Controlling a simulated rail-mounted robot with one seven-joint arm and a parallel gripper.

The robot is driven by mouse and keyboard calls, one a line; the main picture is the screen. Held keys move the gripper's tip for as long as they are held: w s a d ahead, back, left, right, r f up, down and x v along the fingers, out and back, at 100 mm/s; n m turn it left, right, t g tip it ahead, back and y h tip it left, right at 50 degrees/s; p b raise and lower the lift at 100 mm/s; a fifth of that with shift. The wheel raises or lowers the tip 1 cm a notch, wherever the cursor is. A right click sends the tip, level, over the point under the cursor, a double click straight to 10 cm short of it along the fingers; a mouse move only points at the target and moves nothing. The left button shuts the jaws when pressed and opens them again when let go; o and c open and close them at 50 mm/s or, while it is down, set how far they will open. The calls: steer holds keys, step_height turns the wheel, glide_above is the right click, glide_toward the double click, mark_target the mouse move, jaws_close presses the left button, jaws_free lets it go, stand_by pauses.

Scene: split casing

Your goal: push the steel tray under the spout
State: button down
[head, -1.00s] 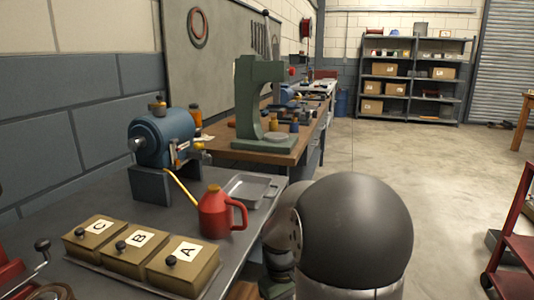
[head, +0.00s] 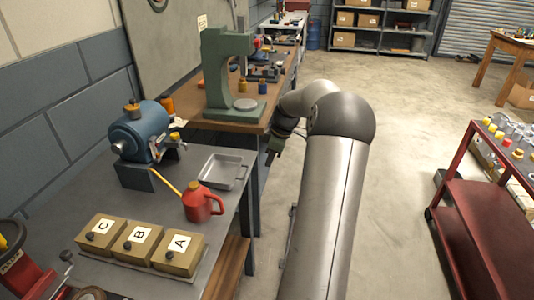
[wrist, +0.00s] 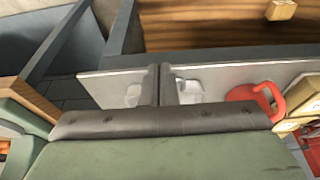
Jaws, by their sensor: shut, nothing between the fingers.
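The steel tray (head: 239,184) is a shallow grey pan with handles, lying on the grey bench near its right edge, behind the red oil can (head: 198,206). The can's long yellow spout points left toward the blue casing (head: 140,130), which has a small brass fitting on its right side. I cannot tell which spout is meant. In the wrist view my gripper's fingers (wrist: 165,85) are shut and empty.
Three boxes marked C, B and A (head: 180,252) sit at the front of the bench. A green press (head: 228,75) stands on the wooden bench behind. A red cart (head: 475,215) is at the right, with open floor between.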

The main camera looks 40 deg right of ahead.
steer(key=w+a+f+p, duration=0.1)
steer(key=w+a+f, duration=0.2)
steer(key=f, duration=0.3)
steer(key=shift+w+a+f+p, duration=0.2)
steer(key=shift+w+p, duration=0.1)
steer(key=shift+w, duration=0.6)
steer(key=shift+w, duration=0.1)
